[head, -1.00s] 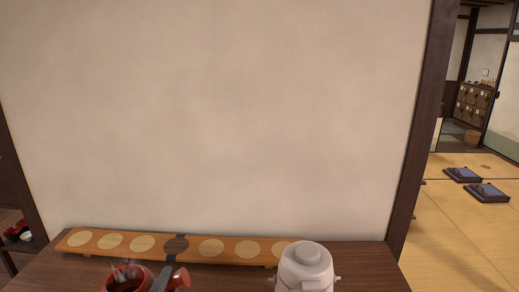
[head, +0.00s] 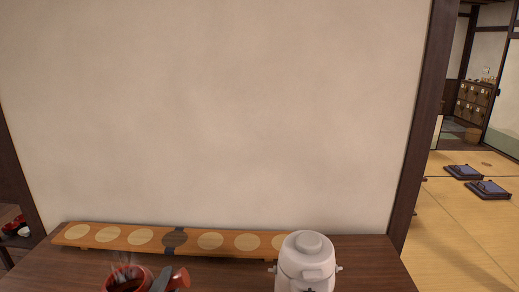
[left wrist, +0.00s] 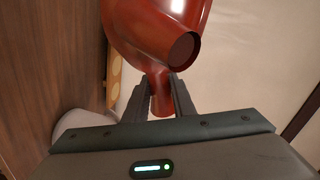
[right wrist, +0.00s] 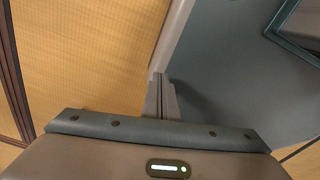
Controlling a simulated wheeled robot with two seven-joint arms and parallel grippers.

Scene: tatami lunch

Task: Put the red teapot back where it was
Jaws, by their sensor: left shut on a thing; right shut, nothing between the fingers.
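The red teapot (head: 116,286) is at the bottom edge of the head view, its lower part cut off. Steam rises from its open-looking top. My left gripper (head: 163,279) is at its right side. In the left wrist view the glossy teapot (left wrist: 150,35) fills the top, and my left gripper (left wrist: 162,98) is shut on a narrow red part jutting from its body. A wider red tube with a dark round end faces that camera. Whether the teapot touches the table is hidden. My right gripper (right wrist: 160,98) is shut and empty, away from the teapot.
A long wooden board (head: 108,248) with several pale discs and one dark disc lies along the wall on the brown table (head: 365,265). A white air pot (head: 307,265) stands right of the teapot. Bare table lies at right. Tatami (head: 450,235) with cushions lies beyond the post.

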